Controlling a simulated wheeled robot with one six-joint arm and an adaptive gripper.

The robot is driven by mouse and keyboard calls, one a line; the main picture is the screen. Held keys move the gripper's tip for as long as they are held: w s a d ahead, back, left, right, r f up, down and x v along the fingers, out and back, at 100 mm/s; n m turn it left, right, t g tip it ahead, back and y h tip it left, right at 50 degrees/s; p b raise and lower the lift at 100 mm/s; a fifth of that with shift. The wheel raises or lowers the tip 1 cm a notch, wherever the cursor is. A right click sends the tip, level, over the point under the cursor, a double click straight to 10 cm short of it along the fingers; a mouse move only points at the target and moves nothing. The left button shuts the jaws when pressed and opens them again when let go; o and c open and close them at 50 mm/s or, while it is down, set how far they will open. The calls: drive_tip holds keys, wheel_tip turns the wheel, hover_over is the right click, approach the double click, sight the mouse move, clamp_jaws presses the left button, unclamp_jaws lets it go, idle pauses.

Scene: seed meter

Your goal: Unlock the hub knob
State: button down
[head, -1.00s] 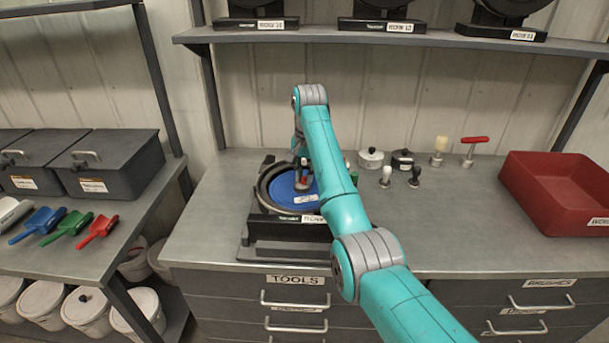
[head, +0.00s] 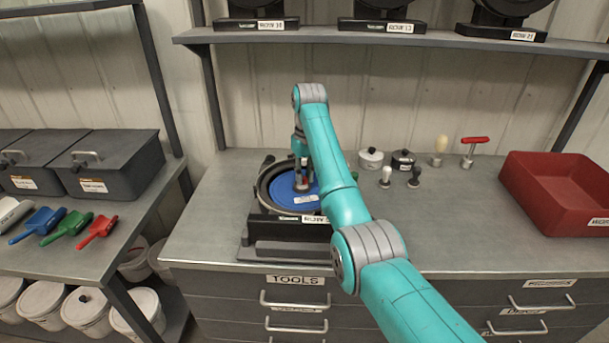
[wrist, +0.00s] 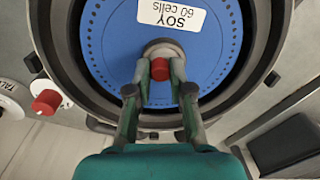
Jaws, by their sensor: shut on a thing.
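The seed meter holds a blue seed disc (wrist: 95,50) labelled "SOY 60 cells", which also shows in the head view (head: 283,194). The red hub knob (wrist: 161,68) stands at the disc's centre on a pale round hub (wrist: 158,46). My gripper (wrist: 160,74) points down over the disc, with one finger on each side of the red knob, shut on it. In the head view my gripper (head: 302,180) is at the disc's centre, and the arm covers part of the meter's right side. The knob's lock state cannot be told.
A second red knob (wrist: 46,102) sits beside the meter's rim. Small pots and handled tools, including a red T-handle (head: 474,141), stand to the right on the bench. A red bin (head: 560,190) is farther right. A shelf (head: 330,36) runs above.

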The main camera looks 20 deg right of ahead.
drive_tip(key=shift+n, duration=0.6)
drive_tip(key=c, duration=1)
unclamp_jaws()
drive_tip(key=shift+c, duration=0.2)
drive_tip(key=shift+m, duration=0.3)
